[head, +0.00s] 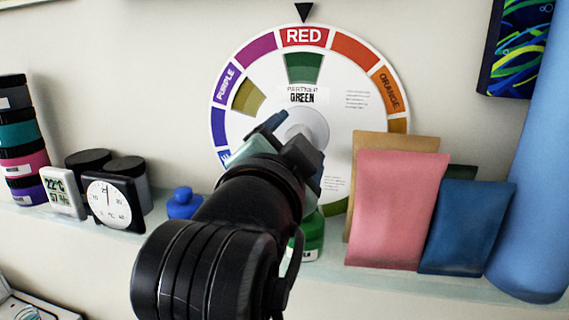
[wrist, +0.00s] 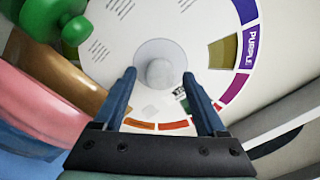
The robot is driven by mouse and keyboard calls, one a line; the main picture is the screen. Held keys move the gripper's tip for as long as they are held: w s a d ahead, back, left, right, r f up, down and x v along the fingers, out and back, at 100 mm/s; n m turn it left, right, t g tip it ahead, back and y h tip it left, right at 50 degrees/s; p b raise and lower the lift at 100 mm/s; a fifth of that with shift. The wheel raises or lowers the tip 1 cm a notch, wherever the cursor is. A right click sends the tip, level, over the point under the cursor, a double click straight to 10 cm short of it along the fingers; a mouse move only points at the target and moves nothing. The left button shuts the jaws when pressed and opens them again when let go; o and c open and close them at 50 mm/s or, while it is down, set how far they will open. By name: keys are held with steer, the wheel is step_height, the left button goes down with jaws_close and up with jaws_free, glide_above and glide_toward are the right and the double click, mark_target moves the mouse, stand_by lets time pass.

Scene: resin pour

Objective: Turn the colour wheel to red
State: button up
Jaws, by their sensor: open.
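The colour wheel (head: 345,125) is upright against the wall at the back. Its RED segment (head: 304,37) is at the top, directly under the black pointer (head: 304,12). A green patch and the words "PARTNER GREEN" show below it. My gripper (head: 286,138) is in front of the wheel's lower middle and hides part of it. In the wrist view the wheel (wrist: 115,50) appears turned over, with the pale round hub and knob (wrist: 159,73) between my open fingertips. I cannot tell whether the fingers touch the knob.
A shelf (head: 350,282) runs below the wheel. Pink (head: 395,205) and blue pouches (head: 465,225) stand right of my arm, beside a large blue cylinder (head: 535,170). A green bottle (head: 310,238), blue bottle (head: 184,203), dial (head: 108,203) and stacked jars (head: 17,135) also stand there.

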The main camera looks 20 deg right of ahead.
steer(key=b+v, duration=0.3)
steer(key=v, duration=0.8)
steer(key=shift+s+a, duration=0.2)
steer(key=shift+s, duration=0.05)
steer(key=s+a+r+n+t+y, duration=0.2)
steer(key=a+r+n+t+y, duration=0.7)
steer(key=n, duration=0.7)
step_height(320, 180, up, 2)
steer(key=t+y, duration=0.1)
steer(key=t, duration=0.2)
steer(key=shift+a, duration=0.3)
steer(key=shift+d, duration=0.1)
